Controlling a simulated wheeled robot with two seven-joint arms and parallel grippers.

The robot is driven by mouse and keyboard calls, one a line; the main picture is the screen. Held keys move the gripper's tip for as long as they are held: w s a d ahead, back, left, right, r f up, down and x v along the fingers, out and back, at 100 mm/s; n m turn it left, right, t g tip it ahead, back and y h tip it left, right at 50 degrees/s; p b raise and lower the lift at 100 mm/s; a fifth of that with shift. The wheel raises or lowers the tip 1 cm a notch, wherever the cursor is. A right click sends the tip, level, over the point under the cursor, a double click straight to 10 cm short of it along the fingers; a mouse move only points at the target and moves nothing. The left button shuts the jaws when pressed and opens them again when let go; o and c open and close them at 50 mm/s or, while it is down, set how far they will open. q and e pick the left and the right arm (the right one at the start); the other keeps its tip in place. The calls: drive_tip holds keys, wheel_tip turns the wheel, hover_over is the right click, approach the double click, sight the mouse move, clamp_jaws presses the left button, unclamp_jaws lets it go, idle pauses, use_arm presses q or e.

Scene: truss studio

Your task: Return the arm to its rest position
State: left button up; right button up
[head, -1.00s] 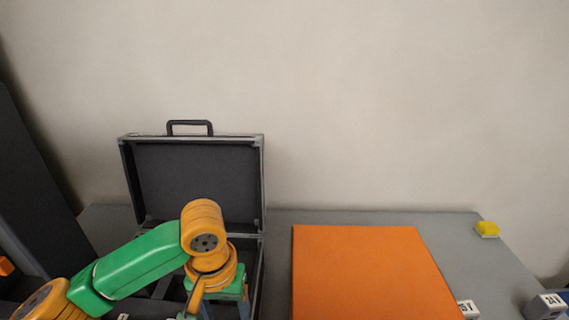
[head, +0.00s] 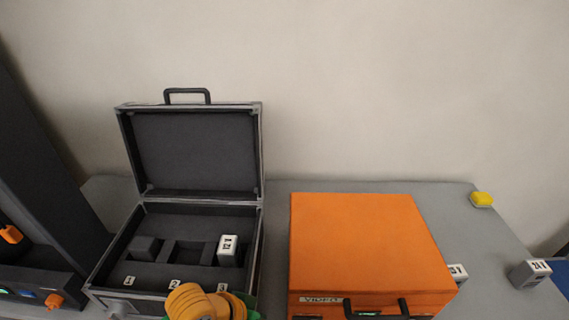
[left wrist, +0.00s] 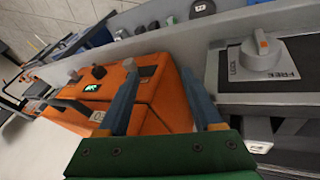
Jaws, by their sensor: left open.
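My left arm (head: 205,303) shows only as a yellow and green joint at the bottom edge of the head view, in front of the open case (head: 190,155). My left gripper (left wrist: 160,73) is open and empty in the left wrist view. Its two blue-grey fingers stand apart, with the orange case (left wrist: 172,100) behind them; whether they touch it is hard to tell. The gripper itself is outside the head view. My right gripper is in neither view.
The open case has numbered compartments; a white-topped block (head: 228,250) stands in the right one. The orange case (head: 365,240) lies right of it. A yellow object (head: 482,199) and a grey labelled block (head: 529,272) are on the right. A knob (left wrist: 262,52) marked LOCK and FREE shows in the wrist view.

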use_arm(q)
drive_tip(key=s+a+f+n+y, duration=0.1)
drive_tip(key=s+a+f+y, duration=0.1)
drive_tip(key=s+a+f, duration=0.35)
drive_tip(key=s+a+f+y, duration=0.2)
drive_tip(key=s+a+y, duration=0.1)
drive_tip(key=a, duration=0.5)
wheel_tip(320, 180, down, 15)
drive_tip(key=s, duration=0.2)
drive_tip(key=s+a+f+g, duration=0.1)
drive_tip(key=s+a+f, duration=0.1)
drive_tip(key=s+f, duration=0.8)
drive_tip(key=shift+s+f+g, duration=0.25)
drive_tip(key=shift+s+g, duration=0.05)
drive_tip(key=shift+s, duration=0.65)
drive_tip(key=shift+d, duration=0.1)
